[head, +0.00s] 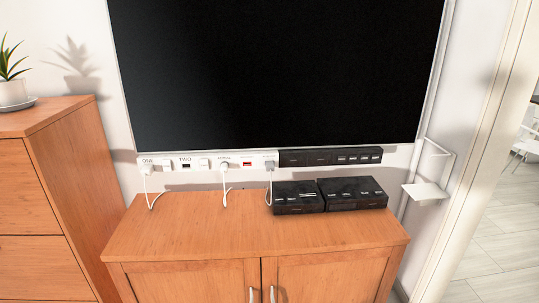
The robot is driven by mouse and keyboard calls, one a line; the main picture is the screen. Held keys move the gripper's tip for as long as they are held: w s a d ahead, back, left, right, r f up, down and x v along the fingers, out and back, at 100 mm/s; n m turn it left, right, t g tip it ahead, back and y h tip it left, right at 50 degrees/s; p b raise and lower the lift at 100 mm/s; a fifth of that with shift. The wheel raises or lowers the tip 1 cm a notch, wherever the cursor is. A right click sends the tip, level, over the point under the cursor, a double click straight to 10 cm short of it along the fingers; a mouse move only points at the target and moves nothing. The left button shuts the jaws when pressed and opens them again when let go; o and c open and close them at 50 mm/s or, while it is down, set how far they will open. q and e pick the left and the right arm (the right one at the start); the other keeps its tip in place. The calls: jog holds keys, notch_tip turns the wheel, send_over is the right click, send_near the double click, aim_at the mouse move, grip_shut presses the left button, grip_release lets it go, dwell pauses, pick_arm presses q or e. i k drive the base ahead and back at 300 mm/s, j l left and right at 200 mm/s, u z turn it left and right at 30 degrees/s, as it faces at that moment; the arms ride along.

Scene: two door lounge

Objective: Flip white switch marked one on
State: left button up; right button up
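A white power strip (214,157) is fixed to the wall just below the screen. Its left end carries the label ONE, with a white plug and cord (147,169) below it. A small white switch (166,164) sits just right of that plug. Its on or off position is too small to tell. The label TWO stands further right, above a dark socket or switch (186,165). Another white switch (204,162) and a red switch (247,163) follow to the right. Neither of my grippers is in view.
A wooden cabinet (255,235) stands below the strip, bearing two black boxes (298,197) (352,193) at its right; its left top is mostly clear. A taller dresser (48,150) with a potted plant (11,75) stands left. A white wall bracket (427,190) and a doorway are right.

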aim_at(167, 166)
jog(key=z, duration=0.15)
jog(key=k+l+u, duration=0.15)
jog(key=k+l, duration=0.3)
jog(key=i+j, duration=0.3)
jog(key=i, duration=0.2)
jog(key=i+j, duration=0.3)
jog(key=i, duration=0.2)
jog(key=i+j+z, duration=0.1)
jog(key=i+j, duration=0.2)
jog(key=i, duration=0.2)
